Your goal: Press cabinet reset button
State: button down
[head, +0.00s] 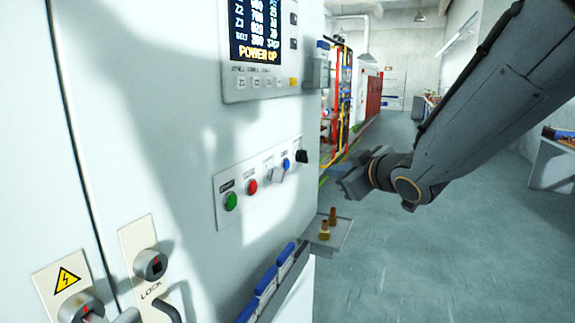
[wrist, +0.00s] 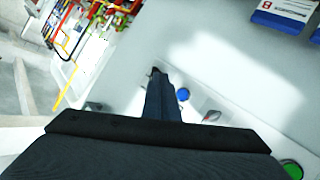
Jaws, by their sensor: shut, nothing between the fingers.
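The pale cabinet (head: 150,110) fills the left of the head view. Its button strip (head: 224,184) carries a green button (head: 230,201), a red button (head: 251,187), a light switch-like part (head: 275,174), a blue button (head: 286,164) and a black knob (head: 302,156). The small labels are not readable, so I cannot confirm which is reset. My gripper (head: 346,180) is shut and empty, right of the strip and apart from it in the head view. In the wrist view, my gripper (wrist: 160,80) points toward the cabinet, with the blue button (wrist: 183,94) just right of its fingers.
A display panel (head: 257,45) reading "POWER UP" is above the strip. A small shelf (head: 340,236) with brass-coloured pieces (head: 324,230) juts out below, beside blue-and-white boxes (head: 265,285). A lock handle (head: 165,300) sticks out lower left. Open floor (head: 430,260) lies to the right.

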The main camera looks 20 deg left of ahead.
aim_at(286, 165)
jog(key=shift+a, duration=0.1)
jog(key=a+b, duration=0.4)
jog(key=a, duration=0.4)
jog(key=shift+w+a, duration=0.25)
jog(key=shift+w, duration=0.1)
jog(key=shift+a, duration=0.15)
dwell(1.7)
jog(key=shift+a+b, duration=0.3)
jog(key=shift+b, duration=0.05)
jog(key=shift+w+a+b, duration=0.1)
jog(key=shift+a+b, duration=0.2)
jog(key=shift+a, duration=0.15)
dwell(0.7)
dwell(0.3)
jog(key=shift+d+p, duration=0.5)
jog(key=shift+d, duration=0.4)
